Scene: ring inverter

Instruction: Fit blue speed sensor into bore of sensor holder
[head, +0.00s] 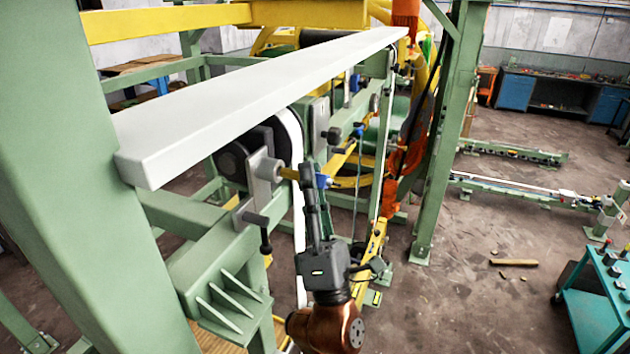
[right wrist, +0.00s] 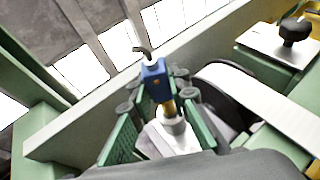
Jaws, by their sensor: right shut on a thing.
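The blue speed sensor (head: 323,181) has a brass-coloured shank (head: 290,173) that points left toward the sensor holder. The sensor holder (head: 265,172) is a grey upright plate with a round boss, fixed on the green frame. My right gripper (head: 314,184) is shut on the sensor. In the right wrist view, the blue sensor body (right wrist: 153,78) sits between the green finger pads, with a cable at its far end. Its shank (right wrist: 169,108) meets the grey boss (right wrist: 175,130); how deep it sits in the bore is hidden. My left gripper is out of view.
A long pale beam (head: 240,100) runs just above the holder. A black clamp handle (head: 262,228) hangs below the holder, and a white belt (head: 297,200) passes close to the gripper. Open floor lies to the right, with a teal cart (head: 595,300) at the edge.

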